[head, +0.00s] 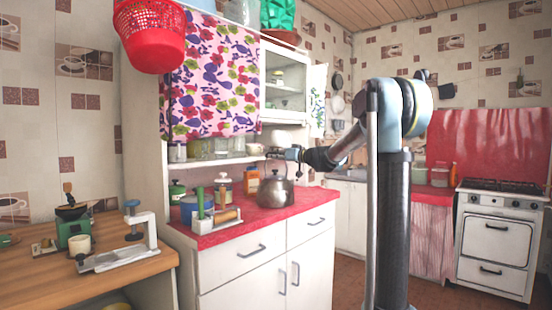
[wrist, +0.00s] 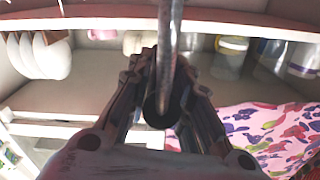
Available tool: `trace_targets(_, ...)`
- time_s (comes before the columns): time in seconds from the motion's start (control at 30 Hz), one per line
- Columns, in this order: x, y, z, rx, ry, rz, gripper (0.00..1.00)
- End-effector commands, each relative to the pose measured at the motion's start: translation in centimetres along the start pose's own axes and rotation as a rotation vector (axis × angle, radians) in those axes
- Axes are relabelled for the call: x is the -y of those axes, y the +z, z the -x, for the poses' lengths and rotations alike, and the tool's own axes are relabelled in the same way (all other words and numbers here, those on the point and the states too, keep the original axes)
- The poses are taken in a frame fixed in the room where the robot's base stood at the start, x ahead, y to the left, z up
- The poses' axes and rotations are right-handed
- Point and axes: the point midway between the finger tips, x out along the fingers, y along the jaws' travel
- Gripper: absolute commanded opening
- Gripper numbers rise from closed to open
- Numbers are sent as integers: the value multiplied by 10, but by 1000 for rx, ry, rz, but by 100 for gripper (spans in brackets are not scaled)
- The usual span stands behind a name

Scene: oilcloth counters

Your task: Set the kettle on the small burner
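The white stove (head: 498,238) stands at the far right, with dark burner grates (head: 503,187) on top. Which burner is the small one cannot be told from here.
The red counter (head: 252,222) also holds a tool caddy (head: 217,219), jars and a brown bottle (head: 251,181) left of the kettle. Shelves hang above it. A red basket (head: 150,38) hangs upper left. An orange bottle (head: 452,175) stands beside the stove. Brown floor lies between.

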Motion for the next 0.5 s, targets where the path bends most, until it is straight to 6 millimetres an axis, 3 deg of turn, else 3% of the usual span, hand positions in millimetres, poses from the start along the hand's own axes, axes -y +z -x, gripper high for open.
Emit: trace_targets(0.5, 0, -1, 7, -1, 2, 0, 38)
